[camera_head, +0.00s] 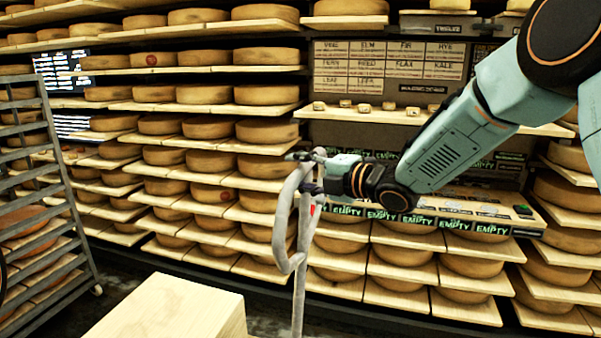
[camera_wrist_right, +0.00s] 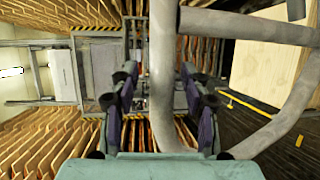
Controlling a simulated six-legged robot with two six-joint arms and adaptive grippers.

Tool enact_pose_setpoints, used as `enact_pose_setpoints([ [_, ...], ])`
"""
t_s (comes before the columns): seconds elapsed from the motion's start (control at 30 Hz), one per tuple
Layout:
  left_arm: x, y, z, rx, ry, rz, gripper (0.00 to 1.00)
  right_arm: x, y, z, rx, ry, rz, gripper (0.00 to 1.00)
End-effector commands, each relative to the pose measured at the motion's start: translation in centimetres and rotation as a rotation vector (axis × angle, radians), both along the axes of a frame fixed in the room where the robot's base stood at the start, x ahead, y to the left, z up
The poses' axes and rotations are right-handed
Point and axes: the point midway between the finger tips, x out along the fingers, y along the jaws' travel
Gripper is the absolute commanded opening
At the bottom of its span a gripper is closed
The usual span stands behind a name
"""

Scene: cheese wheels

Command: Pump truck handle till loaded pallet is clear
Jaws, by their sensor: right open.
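The truck handle (camera_head: 283,220) is a grey tubular loop on an upright shaft (camera_head: 301,262), standing mid-view in the head view. My right gripper (camera_head: 306,157) is at the top of the loop, reaching in from the right. In the right wrist view a grey bar of the handle (camera_wrist_right: 163,60) runs between the spread fingers of my right gripper (camera_wrist_right: 160,92). The fingers are open; whether they touch the bar I cannot tell. The truck's forks and the pallet cannot be made out. My left gripper is out of view.
A pale wooden block (camera_head: 165,312) stands in front, left of the shaft. Shelves of cheese wheels (camera_head: 212,162) fill the back. A grey slatted rack (camera_head: 62,190) stands at the left. A ledge with "EMPTY" labels (camera_head: 460,222) lies below my right arm. Dark floor shows between rack and block.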

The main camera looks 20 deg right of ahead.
Motion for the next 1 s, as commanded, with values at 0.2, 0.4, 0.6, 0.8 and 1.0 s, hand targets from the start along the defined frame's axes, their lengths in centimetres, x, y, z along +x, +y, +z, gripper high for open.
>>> enact_pose_setpoints([
  [0.2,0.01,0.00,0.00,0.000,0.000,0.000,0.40,0.06,0.02,-0.07,0.001,0.001,0.000,0.47],
  [0.4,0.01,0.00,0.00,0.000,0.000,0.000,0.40,0.04,0.02,-0.06,0.000,0.001,0.000,0.33],
  [0.6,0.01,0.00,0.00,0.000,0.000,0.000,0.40,0.02,0.01,-0.04,0.001,0.001,0.000,0.16],
  [0.8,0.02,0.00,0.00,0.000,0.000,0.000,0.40,0.04,0.00,0.00,0.001,0.000,-0.001,0.00],
  [1.0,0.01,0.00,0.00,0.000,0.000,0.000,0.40,0.06,-0.03,0.02,0.001,0.000,-0.001,0.00],
])
